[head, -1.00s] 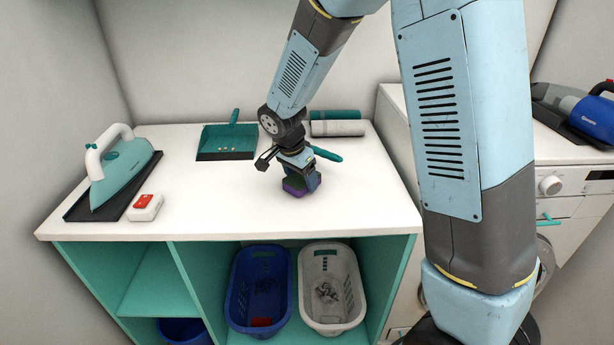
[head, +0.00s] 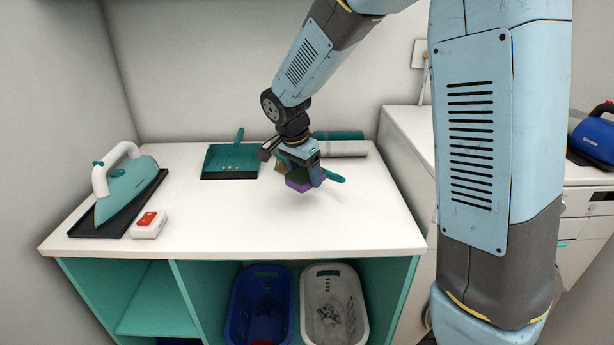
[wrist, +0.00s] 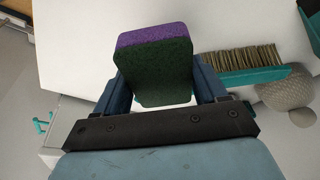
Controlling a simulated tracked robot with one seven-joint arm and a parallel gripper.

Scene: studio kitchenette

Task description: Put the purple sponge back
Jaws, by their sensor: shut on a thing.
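The purple sponge (head: 299,184) has a dark green scouring side and a purple side. My gripper (head: 297,172) is shut on it and holds it a little above the white countertop (head: 220,218), right of the middle. In the wrist view the sponge (wrist: 155,62) sits between the two fingers of my gripper (wrist: 158,88), green face toward the camera and purple edge at the top. In the head view my gripper hides part of the sponge.
A teal dustpan (head: 232,161) lies behind. A teal-handled brush (wrist: 240,64) lies close by the sponge. Rolls (head: 340,148) lie at the back. An iron (head: 122,185) and a red-and-white box (head: 149,225) stand left. Blue (head: 240,312) and white (head: 312,300) baskets stand below. The front countertop is clear.

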